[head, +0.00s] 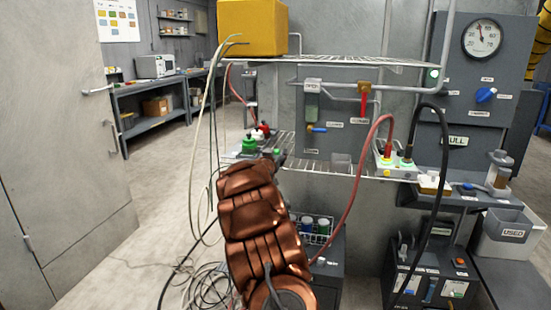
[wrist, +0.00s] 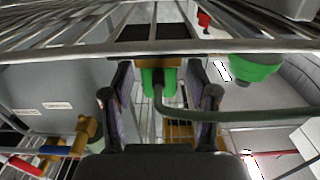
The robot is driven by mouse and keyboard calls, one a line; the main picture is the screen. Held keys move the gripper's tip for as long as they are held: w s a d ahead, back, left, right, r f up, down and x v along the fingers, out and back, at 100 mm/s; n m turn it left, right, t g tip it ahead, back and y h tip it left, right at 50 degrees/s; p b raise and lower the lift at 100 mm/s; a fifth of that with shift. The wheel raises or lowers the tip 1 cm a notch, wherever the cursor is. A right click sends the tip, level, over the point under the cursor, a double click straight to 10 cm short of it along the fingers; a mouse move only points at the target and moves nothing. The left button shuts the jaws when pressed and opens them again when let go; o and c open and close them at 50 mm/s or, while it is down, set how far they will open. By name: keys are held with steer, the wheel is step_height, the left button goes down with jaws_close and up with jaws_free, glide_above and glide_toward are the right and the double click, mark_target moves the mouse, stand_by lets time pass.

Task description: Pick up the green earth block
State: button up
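The green earth block (wrist: 159,80) shows in the wrist view between the two fingers of my gripper (wrist: 160,97), with a dark cable in front of it. A narrow gap shows on each side of the block, so my gripper is open around it and does not appear to touch it. In the head view a small green piece (head: 277,152), likely the block, shows at the tip of my gripper (head: 274,159), by the lower wire shelf. Most of it and the fingers are hidden or too small there.
A larger green fitting (wrist: 256,68) is right of my gripper in the wrist view; a green fitting also stands on the shelf (head: 249,146). Wire bars cross close above the fingers. A red hose (head: 358,170) and black hose (head: 446,155) hang to the right.

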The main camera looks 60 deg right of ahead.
steer(key=c, duration=1)
steer(key=shift+r, duration=1.85)
steer(key=shift+s+a+f, duration=0.1)
steer(key=shift+s+a, duration=0.55)
steer(key=shift+s, duration=0.15)
steer(key=s+a+r+b, duration=0.1)
steer(key=s+a, duration=0.8)
steer(key=s, duration=0.1)
steer(key=shift+s+r, duration=0.25)
steer(key=shift+s, duration=0.05)
